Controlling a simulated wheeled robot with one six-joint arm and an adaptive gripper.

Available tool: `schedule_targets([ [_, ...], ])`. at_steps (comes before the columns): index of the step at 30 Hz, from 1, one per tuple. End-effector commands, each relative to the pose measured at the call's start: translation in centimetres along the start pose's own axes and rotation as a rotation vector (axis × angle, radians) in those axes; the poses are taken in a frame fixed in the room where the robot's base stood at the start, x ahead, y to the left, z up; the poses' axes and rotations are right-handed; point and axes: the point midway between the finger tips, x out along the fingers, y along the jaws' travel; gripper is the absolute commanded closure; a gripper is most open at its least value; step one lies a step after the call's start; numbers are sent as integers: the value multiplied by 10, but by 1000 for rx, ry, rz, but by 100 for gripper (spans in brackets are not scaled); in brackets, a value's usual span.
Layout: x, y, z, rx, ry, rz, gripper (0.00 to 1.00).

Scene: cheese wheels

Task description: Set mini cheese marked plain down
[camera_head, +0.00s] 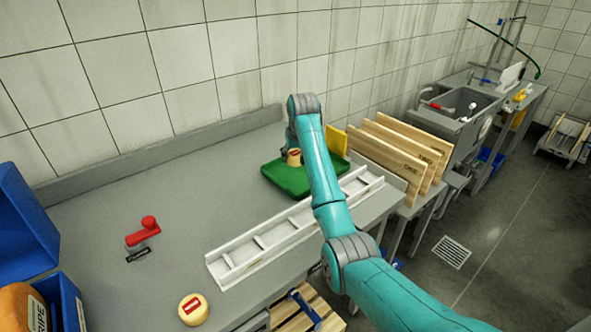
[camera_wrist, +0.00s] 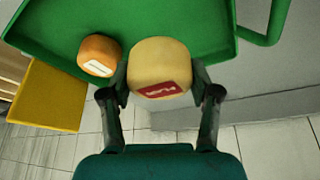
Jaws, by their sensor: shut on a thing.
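My gripper (camera_wrist: 160,83) is shut on a small pale yellow cheese (camera_wrist: 158,62) with a red label, one finger on each side of it. The label's text is too small to read. The held cheese is over the green tray (camera_wrist: 205,18); I cannot tell whether it touches the tray floor. In the head view the same cheese (camera_head: 294,157) shows partly beside my arm, over the tray (camera_head: 288,187), and my fingers are mostly hidden. A small orange cheese (camera_wrist: 99,56) with a white label sits in the tray, just left of the held one in the wrist view.
A white divided rack (camera_head: 262,243) lies in front of the tray. A yellow board (camera_head: 336,140) and wooden boards (camera_head: 385,158) stand to its right.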

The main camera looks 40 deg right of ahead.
Motion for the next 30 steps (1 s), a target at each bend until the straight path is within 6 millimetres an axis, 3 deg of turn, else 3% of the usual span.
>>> schedule_targets([
  [13,49,-1,20,0,-1,0,77],
  [26,54,-1,22,0,2,0,77],
  [27,54,-1,22,0,2,0,29],
  [29,54,-1,22,0,2,0,14],
  [30,54,-1,22,0,2,0,13],
])
